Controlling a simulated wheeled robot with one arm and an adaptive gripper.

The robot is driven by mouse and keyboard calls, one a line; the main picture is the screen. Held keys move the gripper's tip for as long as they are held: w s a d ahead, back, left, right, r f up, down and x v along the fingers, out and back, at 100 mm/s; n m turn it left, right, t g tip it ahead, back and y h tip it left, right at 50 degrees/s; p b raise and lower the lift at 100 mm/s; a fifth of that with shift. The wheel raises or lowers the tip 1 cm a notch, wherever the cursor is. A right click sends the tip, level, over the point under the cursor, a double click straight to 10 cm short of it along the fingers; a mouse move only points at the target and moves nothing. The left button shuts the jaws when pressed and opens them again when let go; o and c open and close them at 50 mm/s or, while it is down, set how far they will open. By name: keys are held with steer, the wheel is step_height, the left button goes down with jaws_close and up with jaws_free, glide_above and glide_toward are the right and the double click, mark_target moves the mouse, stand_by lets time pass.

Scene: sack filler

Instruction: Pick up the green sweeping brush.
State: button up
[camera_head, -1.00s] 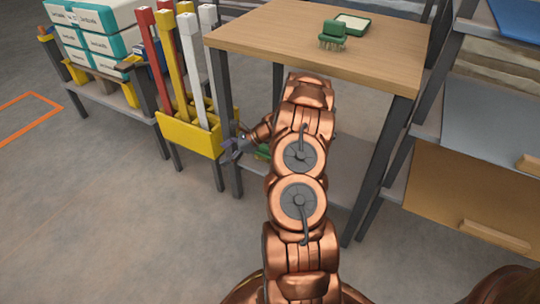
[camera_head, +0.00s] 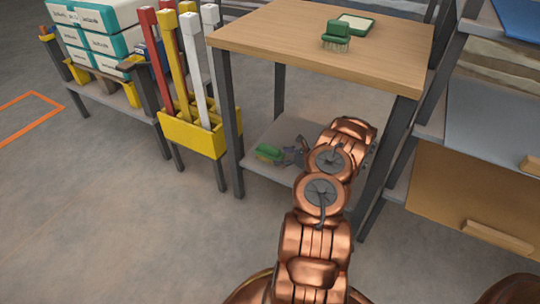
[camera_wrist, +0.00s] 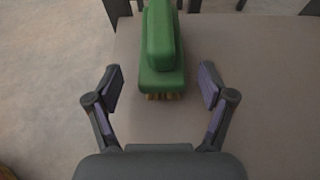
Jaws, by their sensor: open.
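A green brush (camera_head: 268,153) with a raised long grip lies on the lower shelf of the wooden-topped table, near its left end. In the wrist view this green brush (camera_wrist: 162,55) lies straight ahead, with pale bristles under its near end and its far end cut by the picture's top edge. My gripper (camera_head: 296,152) is just right of it, reaching in over the shelf. In the wrist view my gripper (camera_wrist: 160,72) is open, with one finger on each side of the brush's near end and a gap on both sides. A second green brush (camera_head: 337,34) stands on the tabletop, bristles down.
The wooden tabletop (camera_head: 290,35) is above my gripper, with a green-rimmed tray (camera_head: 356,23) on it. Table legs frame the shelf (camera_head: 262,170). A yellow holder (camera_head: 195,134) with upright bars stands at left. A grey shelf unit (camera_head: 495,115) stands at right.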

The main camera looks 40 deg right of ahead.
mark_target(270, 154)
steer(key=shift+r+b+x, duration=0.15)
steer(key=shift+b+x, duration=0.4)
steer(key=shift+x, duration=1.1)
steer(key=shift+r+b+x, duration=0.2)
steer(key=shift+b+x, duration=0.3)
steer(key=shift+x, duration=1.1)
steer(key=shift+w+d, duration=0.1)
steer(key=shift+w, duration=0.1)
steer(key=shift+c, duration=0.4)
steer(key=c, duration=1.1)
steer(key=shift+o, duration=0.2)
